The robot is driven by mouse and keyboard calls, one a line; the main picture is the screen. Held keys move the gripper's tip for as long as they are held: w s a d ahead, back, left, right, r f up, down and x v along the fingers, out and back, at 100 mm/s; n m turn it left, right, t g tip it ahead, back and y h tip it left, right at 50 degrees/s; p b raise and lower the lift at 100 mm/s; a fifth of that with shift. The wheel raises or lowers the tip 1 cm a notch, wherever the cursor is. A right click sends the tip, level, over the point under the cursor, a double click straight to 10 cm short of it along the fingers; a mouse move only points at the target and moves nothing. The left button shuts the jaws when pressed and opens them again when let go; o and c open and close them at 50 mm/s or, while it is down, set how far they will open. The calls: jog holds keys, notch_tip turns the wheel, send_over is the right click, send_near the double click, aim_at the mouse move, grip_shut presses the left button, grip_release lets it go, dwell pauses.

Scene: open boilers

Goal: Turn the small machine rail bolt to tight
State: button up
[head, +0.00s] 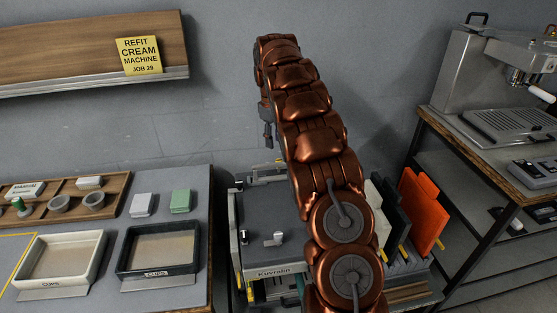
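My copper arm rises through the middle of the head view and bends over at the top. The end of my gripper (267,133) shows as a small dark shape at the arm's left side, above the back of a grey machine (262,212). The rest of my gripper is hidden behind the arm, and its opening is too small to judge. The machine has a front plate marked Kuvralin. Small pale and metallic fittings (268,238) sit on its top. I cannot tell which part is the rail bolt; the machine's right side is hidden by my arm.
A table on the left holds a white tray (20,286), a dark tray (128,263), a wooden organiser (117,200) and small blocks. Orange (424,210) and dark panels stand right of my arm. An espresso machine (465,75) stands on a bench at right. A yellow sign hangs on the wall shelf.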

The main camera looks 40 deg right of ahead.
aim_at(279, 160)
jog(key=shift+n, duration=0.4)
jog(key=w+d+f, duration=0.2)
jog(key=d+f, duration=0.1)
jog(key=shift+d, duration=0.1)
jog(key=shift+f+p, duration=0.9)
jog(key=shift+f, duration=3)
grip_shut()
